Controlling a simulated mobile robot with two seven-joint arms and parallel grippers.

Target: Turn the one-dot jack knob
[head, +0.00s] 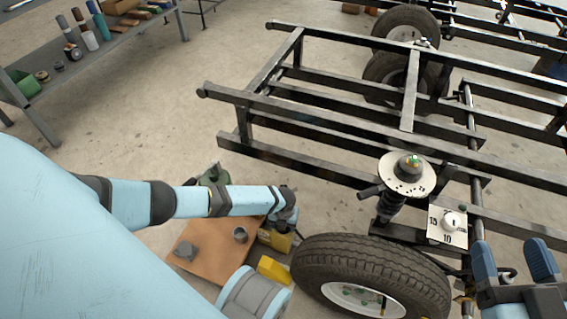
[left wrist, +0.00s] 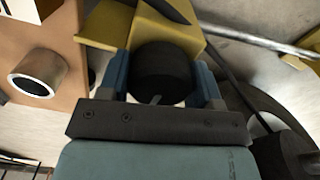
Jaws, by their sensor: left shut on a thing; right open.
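A black round knob (left wrist: 160,72) sits on a yellow jack body (left wrist: 118,24) in the left wrist view. My left gripper (left wrist: 163,82) has its two blue fingers on either side of the knob and is shut on it. No dot mark shows on the knob, so I cannot tell which knob it is. In the head view my left gripper (head: 287,216) is low beside the tyre, over a yellow jack (head: 275,240), and its fingertips are mostly hidden. My right gripper (head: 513,264) is open and empty at the lower right.
A tyre (head: 375,262) stands right of the jack, with a spring strut (head: 406,176) above it. A numbered dial plate (head: 447,236) is near my right gripper. A brown board (head: 205,262) with a metal cup (head: 240,234) and a yellow block (head: 273,268) lie nearby.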

